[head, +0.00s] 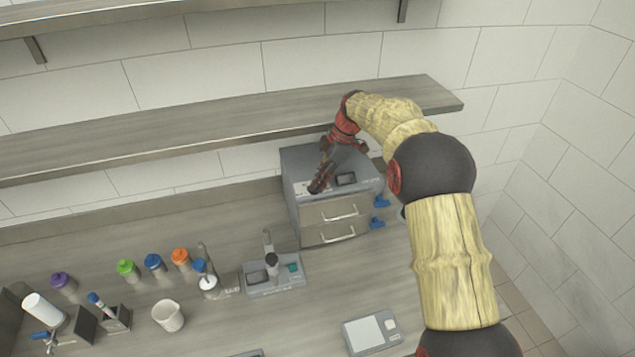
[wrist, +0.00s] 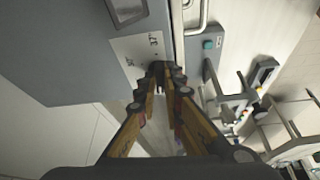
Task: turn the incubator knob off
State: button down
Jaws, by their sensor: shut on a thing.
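The incubator (head: 300,160) is a grey box with two drawers, standing on the counter under the shelf. My gripper (head: 318,187) reaches down to the left part of its upper front, beside a small dark display (head: 346,179). In the wrist view the fingertips of my gripper (wrist: 161,70) are close together at the edge of a white dial label (wrist: 133,50) with temperature marks such as 37. They are shut on the incubator knob, which is mostly hidden between the fingertips. I cannot tell which mark the knob points to.
The wooden shelf (head: 200,125) hangs just above and behind the incubator. Blue-handled items (head: 380,202) are at its right. A grey device (head: 275,282), several coloured-cap bottles (head: 127,270), a white cup (head: 168,316) and a scale (head: 371,333) stand on the counter.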

dwell(0.4)
jog(key=c, duration=2)
grip_release()
jog(key=shift+c, duration=0.2)
jog(key=shift+o, duration=0.6)
jog(key=v, duration=1.2)
jog(key=shift+o, duration=0.6)
